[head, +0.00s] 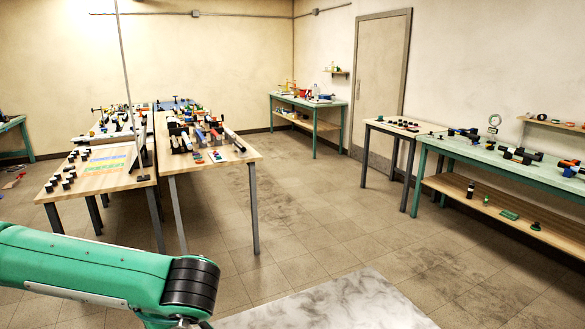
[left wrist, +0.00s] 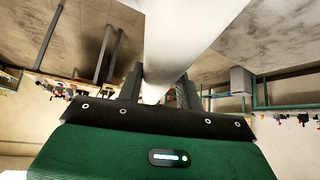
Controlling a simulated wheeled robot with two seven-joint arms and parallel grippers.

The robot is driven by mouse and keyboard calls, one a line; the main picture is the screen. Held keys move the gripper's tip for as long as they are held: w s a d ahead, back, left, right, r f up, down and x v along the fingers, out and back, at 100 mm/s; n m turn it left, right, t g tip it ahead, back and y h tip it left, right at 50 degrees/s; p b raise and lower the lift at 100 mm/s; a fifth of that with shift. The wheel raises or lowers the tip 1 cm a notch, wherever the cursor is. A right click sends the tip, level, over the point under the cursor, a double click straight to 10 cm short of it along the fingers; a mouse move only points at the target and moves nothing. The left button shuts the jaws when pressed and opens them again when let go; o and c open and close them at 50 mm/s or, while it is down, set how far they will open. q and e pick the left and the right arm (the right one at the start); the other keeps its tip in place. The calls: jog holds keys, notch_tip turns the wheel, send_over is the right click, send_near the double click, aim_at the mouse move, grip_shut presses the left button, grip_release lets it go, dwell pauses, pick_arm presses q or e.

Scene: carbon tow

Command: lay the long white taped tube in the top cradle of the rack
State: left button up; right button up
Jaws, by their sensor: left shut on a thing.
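A long white tube (left wrist: 185,40) runs from the top of the left wrist view down between the fingers of my left gripper (left wrist: 158,88). The gripper is shut on it, with one dark finger on each side. The tube's far end is cut off by the frame, and no tape shows on the visible part. My right gripper is in neither view. I cannot make out the rack or its top cradle in either view.
Two wooden-topped tables (head: 107,178) with many small parts stand at the left. A long green bench (head: 480,152) runs along the right wall, beside a small table (head: 392,131). A pale marbled surface (head: 340,305) lies at the bottom. The tiled floor between is open.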

pick_arm(q)
jog(key=r+m, duration=0.1)
jog(key=r+m+t+h, duration=0.1)
jog(key=w+r+m+h+p, duration=0.1)
jog(key=m, duration=0.1)
jog(key=shift+d+t, duration=0.3)
jog(key=shift+w+d+r+m+h, duration=0.15)
jog(key=shift+r+m+h, duration=0.1)
jog(key=shift+m+h, duration=0.2)
jog(key=shift+s+d+r+m+h, duration=0.15)
jog(key=shift+r+m+h, duration=0.15)
jog(key=shift+m, duration=0.25)
jog(key=shift+w+f, duration=0.1)
jog(key=shift+f, duration=0.05)
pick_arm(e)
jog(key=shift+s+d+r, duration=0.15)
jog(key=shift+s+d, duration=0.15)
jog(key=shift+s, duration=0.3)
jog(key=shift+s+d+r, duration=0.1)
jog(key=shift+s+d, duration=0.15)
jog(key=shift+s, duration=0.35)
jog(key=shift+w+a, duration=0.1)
pick_arm(q)
jog(key=shift+d, duration=0.1)
